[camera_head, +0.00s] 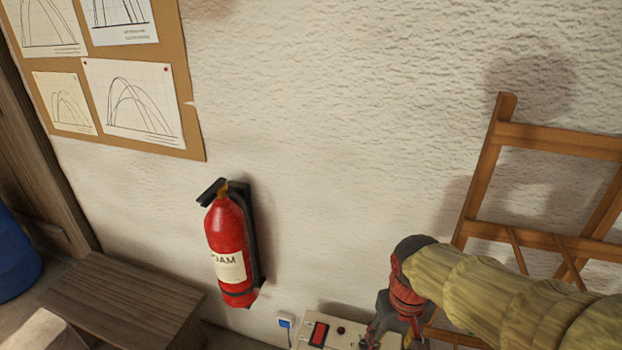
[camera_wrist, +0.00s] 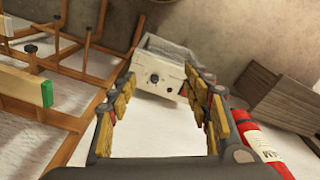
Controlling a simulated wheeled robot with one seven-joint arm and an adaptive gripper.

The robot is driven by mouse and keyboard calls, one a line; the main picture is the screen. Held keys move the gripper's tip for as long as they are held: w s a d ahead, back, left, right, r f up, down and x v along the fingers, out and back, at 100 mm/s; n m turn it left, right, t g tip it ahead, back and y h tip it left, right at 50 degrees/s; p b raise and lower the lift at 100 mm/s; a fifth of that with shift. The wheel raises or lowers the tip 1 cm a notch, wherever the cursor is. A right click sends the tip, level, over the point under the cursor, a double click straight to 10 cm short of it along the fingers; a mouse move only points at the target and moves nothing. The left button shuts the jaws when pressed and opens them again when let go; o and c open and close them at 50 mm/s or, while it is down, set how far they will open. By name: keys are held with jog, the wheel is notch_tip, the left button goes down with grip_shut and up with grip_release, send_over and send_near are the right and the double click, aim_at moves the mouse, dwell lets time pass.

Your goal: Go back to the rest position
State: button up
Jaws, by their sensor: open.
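My gripper (camera_head: 395,335) is at the lower right of the head view, at the end of my sleeved arm, and its tips are cut off by the bottom edge. In the wrist view my gripper (camera_wrist: 160,85) shows two fingers with yellowish pads spread wide apart. Nothing is held between them; only pale wall shows in the gap. A pale control box (camera_head: 335,332) with a red switch is close beside the gripper in the head view. The box also shows beyond the fingers in the wrist view (camera_wrist: 158,72). I cannot tell whether they touch.
A red fire extinguisher (camera_head: 228,245) hangs on the rough white wall. A wooden frame (camera_head: 560,140) stands at the right, behind my arm. A wooden bench (camera_head: 125,300) and a blue drum (camera_head: 14,258) are at lower left. A pinboard (camera_head: 190,120) holds arch drawings.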

jog(key=s+d+r+m+t, duration=0.1)
jog(key=s+r+t, duration=0.3)
jog(key=s+r, duration=0.4)
notch_tip(320, 180, up, 3)
jog(key=shift+s+d+f+t, duration=0.15)
jog(key=shift+s+d+t, duration=0.1)
jog(key=shift+d+t, duration=0.25)
